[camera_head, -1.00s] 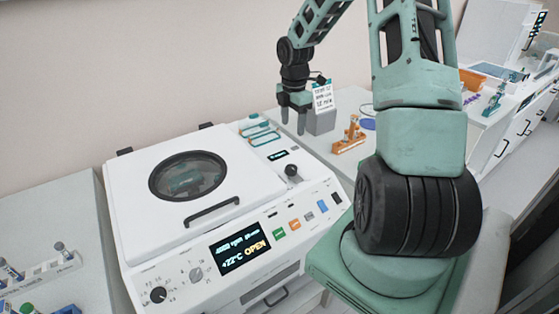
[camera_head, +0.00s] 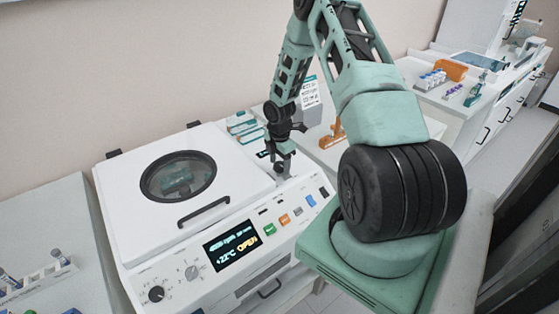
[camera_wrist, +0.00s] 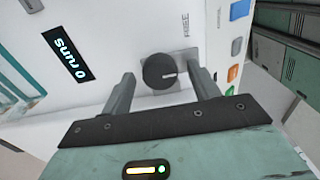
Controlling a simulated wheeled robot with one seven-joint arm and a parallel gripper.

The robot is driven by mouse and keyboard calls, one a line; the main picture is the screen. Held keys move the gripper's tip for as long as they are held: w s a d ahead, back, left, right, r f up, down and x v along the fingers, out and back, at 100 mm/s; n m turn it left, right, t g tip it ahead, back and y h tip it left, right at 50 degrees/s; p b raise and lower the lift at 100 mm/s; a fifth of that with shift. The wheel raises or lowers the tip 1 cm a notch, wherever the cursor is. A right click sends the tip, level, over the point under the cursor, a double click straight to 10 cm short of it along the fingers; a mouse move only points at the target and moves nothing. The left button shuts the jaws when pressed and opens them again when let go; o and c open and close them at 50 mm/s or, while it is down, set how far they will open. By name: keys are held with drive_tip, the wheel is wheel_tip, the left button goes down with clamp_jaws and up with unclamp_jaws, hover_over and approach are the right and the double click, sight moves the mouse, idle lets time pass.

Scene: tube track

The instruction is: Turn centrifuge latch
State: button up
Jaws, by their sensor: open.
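In the wrist view the knob (camera_wrist: 160,71) lies between the tips of my open gripper (camera_wrist: 162,88), with a gap on each side.
Coloured buttons (camera_head: 284,220) line the front panel close to the knob. Teal-edged boxes (camera_head: 243,124) sit behind it. An orange rack (camera_head: 333,134) and a grey block with a label card (camera_head: 311,100) stand to the right. A tube rack (camera_head: 40,280) is at the left.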

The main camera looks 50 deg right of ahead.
drive_tip(key=shift+f, duration=0.2)
drive_tip(key=shift+c, duration=0.3)
drive_tip(key=c, duration=0.9)
